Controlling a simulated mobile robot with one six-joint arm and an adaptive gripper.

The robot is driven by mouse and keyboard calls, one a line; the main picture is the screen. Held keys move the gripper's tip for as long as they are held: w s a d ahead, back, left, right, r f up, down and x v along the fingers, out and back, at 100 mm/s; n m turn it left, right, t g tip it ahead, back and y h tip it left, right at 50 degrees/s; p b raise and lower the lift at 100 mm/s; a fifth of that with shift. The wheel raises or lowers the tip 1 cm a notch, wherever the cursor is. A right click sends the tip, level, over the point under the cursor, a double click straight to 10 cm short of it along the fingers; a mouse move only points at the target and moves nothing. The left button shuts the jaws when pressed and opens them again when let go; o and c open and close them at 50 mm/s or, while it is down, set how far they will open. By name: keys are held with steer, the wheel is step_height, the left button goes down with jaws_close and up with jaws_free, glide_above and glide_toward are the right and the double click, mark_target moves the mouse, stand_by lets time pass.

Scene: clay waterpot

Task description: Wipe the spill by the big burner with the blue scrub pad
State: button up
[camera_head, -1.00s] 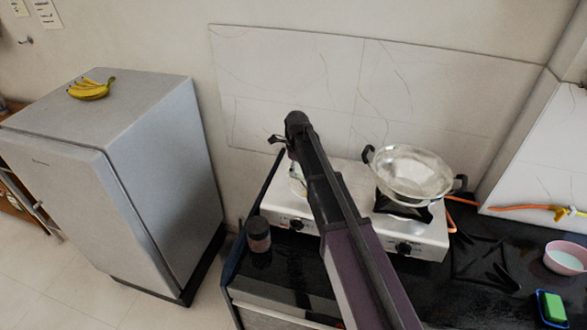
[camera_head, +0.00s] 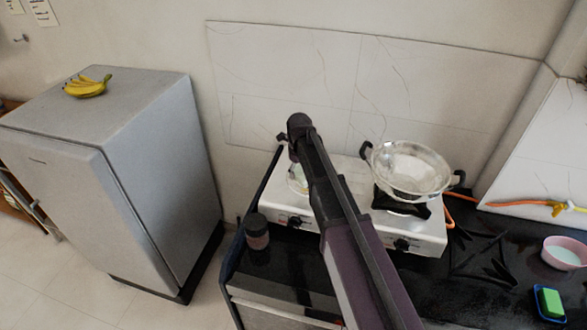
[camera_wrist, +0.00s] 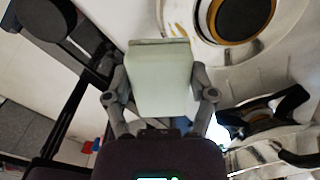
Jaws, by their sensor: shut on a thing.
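My gripper (camera_wrist: 160,82) is shut on a pale greenish-white block-like pad (camera_wrist: 161,85), with one finger on each side. No blue shows on the pad's visible face. In the head view my arm hides the gripper and pad over the left part of the white stove (camera_head: 345,177). A round burner (camera_wrist: 240,14) with a dark middle and yellowish ring lies beyond the pad, up and to the right in the wrist view. Small yellow-brown marks (camera_wrist: 177,30) show beside it; I cannot tell whether they are the spill. Contact between pad and stove is unclear.
A metal pan (camera_head: 410,168) sits over the stove's right burner. A dark-lidded jar (camera_head: 257,232) stands at front left. A green sponge (camera_head: 551,301) in a blue tray and a pink bowl (camera_head: 565,253) are at right. The wall stands close behind the stove.

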steer(key=shift+s+d+m, duration=0.4)
steer(key=shift+s+m, duration=0.3)
steer(key=shift+m, duration=0.5)
steer(key=shift+s+f, duration=0.1)
